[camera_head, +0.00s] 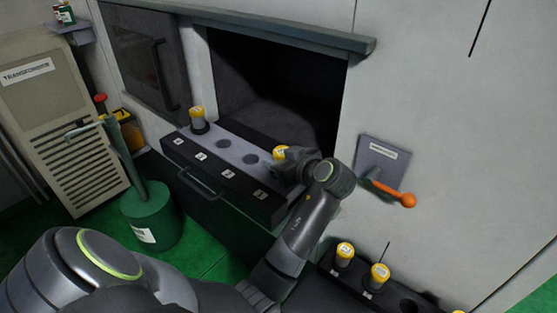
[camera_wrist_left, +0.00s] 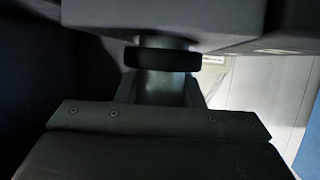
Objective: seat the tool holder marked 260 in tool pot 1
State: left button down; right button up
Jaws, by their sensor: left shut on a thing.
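My left gripper (camera_head: 283,166) is shut on a yellow-capped tool holder (camera_head: 280,153) at the right end of the pot block (camera_head: 235,150). The cap shows beside the gripper; its marking cannot be read. The gripper hides the holder's lower part and the pot there, so I cannot tell how deep it sits. In the left wrist view a grey cylinder with a dark band (camera_wrist_left: 163,60) shows close up, partly in shadow. Another yellow-capped holder (camera_head: 197,118) stands upright in the block's leftmost pot. Two pots between are empty. The block's number labels are too small to read surely. My right gripper is not in view.
An orange-knobbed lever (camera_head: 400,197) sticks out of the wall on the right. A dark rack with yellow-capped holders (camera_head: 380,275) stands at the lower right. A green drum (camera_head: 152,218) stands at the left. The dark opening (camera_head: 275,80) lies behind the block.

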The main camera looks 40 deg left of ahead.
pick_arm(q)
jog(key=shift+f, duration=0.1)
jog(key=shift+f+b, duration=0.25)
jog(key=shift+b, duration=0.05)
jog(key=c, duration=1)
grip_release()
jog(key=shift+o, duration=0.5)
